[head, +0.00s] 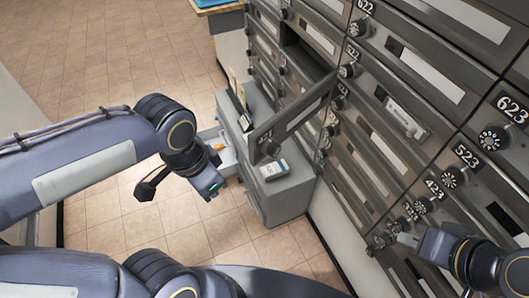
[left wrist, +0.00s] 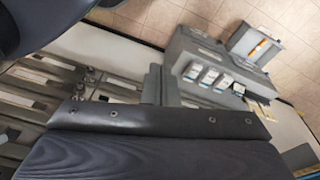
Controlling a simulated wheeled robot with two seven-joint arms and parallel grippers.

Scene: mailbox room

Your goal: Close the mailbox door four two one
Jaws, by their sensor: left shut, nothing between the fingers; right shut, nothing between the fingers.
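An open mailbox door (head: 290,115) stands out from the grey wall of mailboxes in the head view, tilted across the picture.
A grey cabinet (head: 285,195) stands under the open door, with a small device (head: 273,170) on top and an open drawer (head: 228,160). The cabinet also shows in the left wrist view (left wrist: 185,45). Tiled floor (head: 115,50) lies clear at the left.

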